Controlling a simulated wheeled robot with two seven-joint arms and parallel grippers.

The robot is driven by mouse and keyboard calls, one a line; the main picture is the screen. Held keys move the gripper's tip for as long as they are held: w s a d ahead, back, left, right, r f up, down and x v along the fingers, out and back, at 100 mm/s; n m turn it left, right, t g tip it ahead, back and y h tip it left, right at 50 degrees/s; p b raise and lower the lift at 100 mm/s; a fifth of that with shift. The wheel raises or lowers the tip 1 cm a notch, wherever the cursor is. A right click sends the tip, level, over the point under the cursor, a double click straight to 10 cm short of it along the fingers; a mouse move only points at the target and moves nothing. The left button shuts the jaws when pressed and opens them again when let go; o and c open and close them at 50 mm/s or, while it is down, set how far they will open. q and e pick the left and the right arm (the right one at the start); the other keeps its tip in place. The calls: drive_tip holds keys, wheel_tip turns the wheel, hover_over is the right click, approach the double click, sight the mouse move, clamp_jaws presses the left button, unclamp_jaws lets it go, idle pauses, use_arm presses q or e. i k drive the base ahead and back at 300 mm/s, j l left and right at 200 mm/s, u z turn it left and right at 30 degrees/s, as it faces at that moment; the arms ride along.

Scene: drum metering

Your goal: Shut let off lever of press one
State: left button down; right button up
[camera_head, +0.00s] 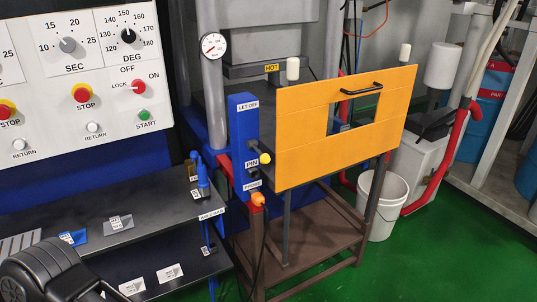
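The press (285,95) stands at the centre, with a blue upright box (244,150) on its left front marked LET OFF, PIN and a lower label. A dark lever with a yellow knob (265,158) sticks out of the box beside the PIN label. An orange knob (258,198) is at the lower end of the box. Which part is the let off lever, and its exact position, I cannot tell. A dark part of my arm shows at the bottom left, well away from the box. No fingertips of either gripper are in view.
An orange guard panel (300,115) with a handle and window stands right of the box. A control panel (75,85) is at upper left, above dark shelves (150,205). A white bucket (383,215) stands on the green floor at right.

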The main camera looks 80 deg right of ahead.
sight(264, 159)
drive_tip(key=z, duration=2.85)
